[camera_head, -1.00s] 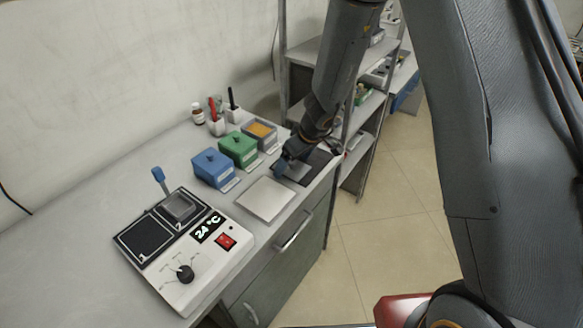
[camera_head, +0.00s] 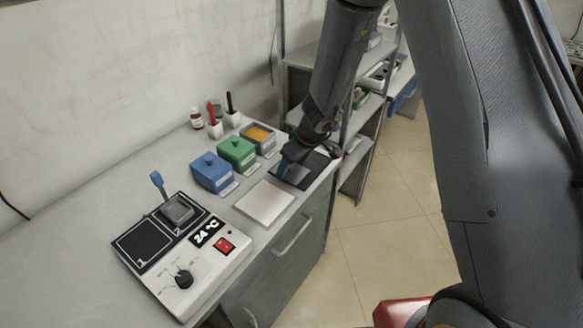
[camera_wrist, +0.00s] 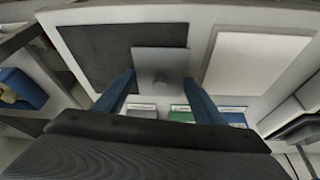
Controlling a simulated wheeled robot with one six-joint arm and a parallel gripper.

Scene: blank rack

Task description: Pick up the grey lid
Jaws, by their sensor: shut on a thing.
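In the head view my gripper (camera_head: 286,168) is low over the black mat (camera_head: 318,166) at the bench's right end. The finger hides much of the lid there. I cannot tell whether the lid is clear of the mat.
A white plate (camera_head: 264,202) lies beside the mat. Blue (camera_head: 211,171), green (camera_head: 237,152) and orange-filled (camera_head: 259,138) boxes stand behind it. A heater device reading 24 °C (camera_head: 190,255) is at the left. A shelf rack (camera_head: 310,52) stands beyond.

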